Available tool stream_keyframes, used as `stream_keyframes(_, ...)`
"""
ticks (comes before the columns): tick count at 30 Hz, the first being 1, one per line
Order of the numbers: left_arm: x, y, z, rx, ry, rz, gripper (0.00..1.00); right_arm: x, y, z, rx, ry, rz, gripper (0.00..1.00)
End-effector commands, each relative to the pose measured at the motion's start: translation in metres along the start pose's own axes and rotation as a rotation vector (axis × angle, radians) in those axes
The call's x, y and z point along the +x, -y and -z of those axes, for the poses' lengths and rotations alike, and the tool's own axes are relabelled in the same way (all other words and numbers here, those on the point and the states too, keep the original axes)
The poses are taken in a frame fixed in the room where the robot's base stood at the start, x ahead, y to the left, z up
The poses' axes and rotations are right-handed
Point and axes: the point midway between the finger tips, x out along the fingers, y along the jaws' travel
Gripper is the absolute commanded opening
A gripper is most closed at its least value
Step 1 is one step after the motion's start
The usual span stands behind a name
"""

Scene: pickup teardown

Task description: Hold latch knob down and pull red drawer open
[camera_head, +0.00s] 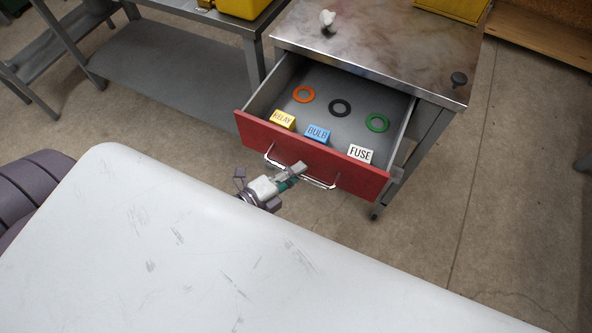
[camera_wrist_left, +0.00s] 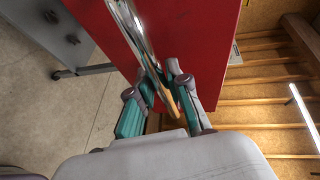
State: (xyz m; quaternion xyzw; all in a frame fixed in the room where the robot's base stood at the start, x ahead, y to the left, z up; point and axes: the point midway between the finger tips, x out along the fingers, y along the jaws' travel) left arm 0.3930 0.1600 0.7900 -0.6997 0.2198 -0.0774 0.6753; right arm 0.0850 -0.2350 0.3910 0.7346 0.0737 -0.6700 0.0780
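The red drawer (camera_head: 256,133) is slid out of the metal cabinet, and its inside shows. Its red front also fills the middle of the left wrist view (camera_wrist_left: 205,40). A chrome bar handle (camera_head: 318,182) runs along the front. My right gripper is not in view.
The drawer holds an orange ring (camera_head: 303,94), a black ring (camera_head: 340,107) and a green ring (camera_head: 377,122), with RELAY, BULB and FUSE labels near the front. A small white object (camera_head: 327,18) is on the cabinet top (camera_head: 390,45). A grey bench (camera_head: 180,60) stands left.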

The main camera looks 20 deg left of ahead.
Motion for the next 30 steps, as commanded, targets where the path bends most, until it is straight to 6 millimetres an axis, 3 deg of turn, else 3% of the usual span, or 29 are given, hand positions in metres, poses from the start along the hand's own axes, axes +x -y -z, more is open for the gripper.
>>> stream_keyframes(1, 0.000, 0.000, 0.000, 0.000, 0.000, 0.000, 0.29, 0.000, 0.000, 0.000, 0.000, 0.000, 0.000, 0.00)
stream_keyframes(3, 0.000, 0.000, 0.000, 0.000, 0.000, 0.000, 0.39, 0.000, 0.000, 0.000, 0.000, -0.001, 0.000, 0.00)
stream_keyframes(19, -0.007, 0.000, 0.001, 0.000, -0.001, 0.000, 0.39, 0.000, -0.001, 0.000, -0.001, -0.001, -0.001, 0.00)
stream_keyframes(30, -0.080, -0.001, 0.001, -0.003, 0.001, -0.003, 0.39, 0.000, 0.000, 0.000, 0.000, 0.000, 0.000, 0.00)
